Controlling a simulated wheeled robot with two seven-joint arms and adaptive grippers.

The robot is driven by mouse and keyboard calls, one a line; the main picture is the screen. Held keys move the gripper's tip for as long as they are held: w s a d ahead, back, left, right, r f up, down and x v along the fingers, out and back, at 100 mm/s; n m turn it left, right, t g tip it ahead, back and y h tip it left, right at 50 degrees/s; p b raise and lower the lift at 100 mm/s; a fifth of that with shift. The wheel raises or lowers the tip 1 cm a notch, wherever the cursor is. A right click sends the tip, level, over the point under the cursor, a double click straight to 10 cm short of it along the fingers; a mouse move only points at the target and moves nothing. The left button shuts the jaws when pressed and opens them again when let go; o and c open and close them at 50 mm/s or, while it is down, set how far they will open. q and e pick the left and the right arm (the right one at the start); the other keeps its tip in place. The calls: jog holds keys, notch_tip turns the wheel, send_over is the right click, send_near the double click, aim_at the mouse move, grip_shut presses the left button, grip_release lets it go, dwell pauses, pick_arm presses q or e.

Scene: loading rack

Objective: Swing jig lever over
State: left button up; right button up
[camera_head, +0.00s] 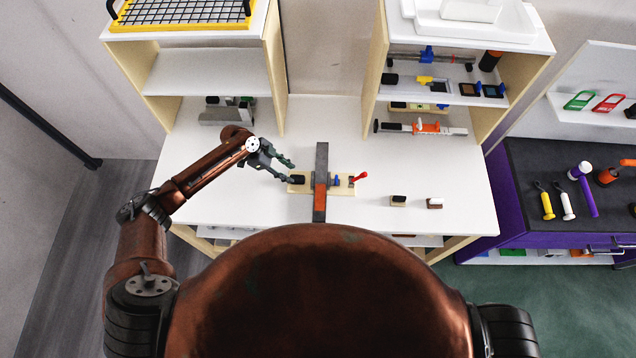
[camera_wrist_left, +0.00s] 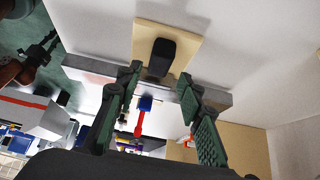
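The jig has a cream base (camera_head: 342,188) on the white table, with a long grey bar with an orange part (camera_head: 321,160) lying across it. A lever with a red handle (camera_head: 358,177) sticks up at its right end, beside a small blue part (camera_head: 337,181). A black block (camera_head: 298,180) sits at the left end. My left gripper (camera_head: 291,173) is open at that left end. In the left wrist view, the black block (camera_wrist_left: 161,57) shows between the open fingertips, apparently untouched; the red lever (camera_wrist_left: 139,122) lies beyond the bar (camera_wrist_left: 218,98). My right gripper is not in view.
Two small dark-topped blocks (camera_head: 398,201) (camera_head: 434,203) stand right of the jig. Shelves hold tools (camera_head: 425,128) at the back right and a yellow tray (camera_head: 180,12) at the upper left. The table left of the jig is clear apart from my arm.

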aim_at(297, 177)
pick_arm(q)
jog(key=shift+b+x, duration=1.4)
jog(key=shift+x, duration=1.6)
jog(key=shift+c, duration=0.2)
grip_shut()
